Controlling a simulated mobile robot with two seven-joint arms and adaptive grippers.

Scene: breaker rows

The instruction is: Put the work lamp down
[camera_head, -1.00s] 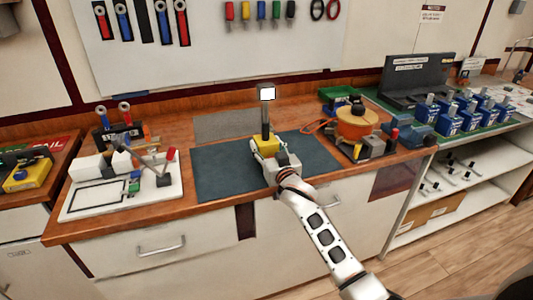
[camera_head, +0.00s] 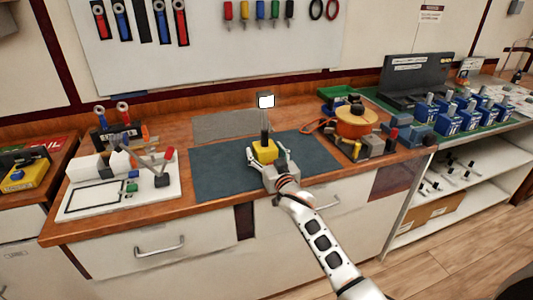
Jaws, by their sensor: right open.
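The work lamp (camera_head: 265,151) has a yellow base, a dark upright stem and a small lit white head. It stands upright on the dark blue-grey mat (camera_head: 220,173) in the middle of the wooden counter. My right gripper (camera_head: 267,158) is open, with its fingers spread on either side of the yellow base. I cannot tell whether a finger still touches the base. My left gripper is not in view.
A white board with small parts (camera_head: 122,193) lies left of the mat. An orange cable reel (camera_head: 356,122) and several blue breakers (camera_head: 447,122) stand to the right. A grey pad (camera_head: 226,126) lies behind. The mat's left part is clear.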

